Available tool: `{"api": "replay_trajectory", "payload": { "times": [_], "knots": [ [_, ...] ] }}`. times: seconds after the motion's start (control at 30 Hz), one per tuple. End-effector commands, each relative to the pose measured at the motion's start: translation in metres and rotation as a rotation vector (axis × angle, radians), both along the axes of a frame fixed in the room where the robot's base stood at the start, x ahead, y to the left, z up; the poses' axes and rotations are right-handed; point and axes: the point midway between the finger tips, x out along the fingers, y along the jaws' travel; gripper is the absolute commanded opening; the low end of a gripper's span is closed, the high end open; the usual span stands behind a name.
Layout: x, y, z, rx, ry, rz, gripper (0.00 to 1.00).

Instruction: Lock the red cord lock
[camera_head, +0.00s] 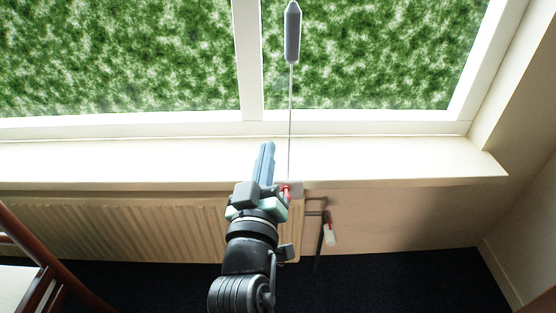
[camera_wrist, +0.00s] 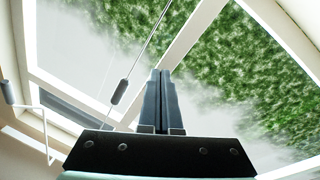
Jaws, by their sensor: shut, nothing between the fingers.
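The red cord lock (camera_head: 286,192) shows in the head view just right of my gripper, at the front edge of the window sill. It is small, partly hidden by my gripper, and its lever position is hard to tell. A thin cord (camera_head: 290,120) runs up from it to a grey pull weight (camera_head: 292,32) in front of the window. My gripper (camera_head: 266,147) is shut and empty, its fingers pointing up left of the cord. In the wrist view the closed fingers (camera_wrist: 160,74) stand right of the grey weight (camera_wrist: 120,91); the red lock is not visible there.
A white sill (camera_head: 400,160) runs below the window. A ribbed radiator (camera_head: 130,220) is under it. A brown wooden chair (camera_head: 45,260) stands at lower left.

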Motion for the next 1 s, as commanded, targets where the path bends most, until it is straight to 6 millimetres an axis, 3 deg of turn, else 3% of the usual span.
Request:
{"api": "replay_trajectory", "payload": {
  "times": [0.03,0.1,0.2,0.27,0.67,0.83,1.0],
  "knots": [
    [-0.003,0.005,-0.037,-0.073,0.091,0.0,0.0],
    [-0.01,0.009,-0.081,-0.158,0.171,0.004,0.0],
    [-0.019,0.011,-0.119,-0.234,0.238,0.014,0.0],
    [-0.022,0.011,-0.13,-0.255,0.257,0.016,0.0],
    [-0.02,0.011,-0.134,-0.262,0.26,0.015,0.0],
    [-0.003,0.009,-0.135,-0.261,0.258,0.015,0.0],
    [0.027,0.006,-0.138,-0.259,0.258,0.014,0.0]
  ]
}}
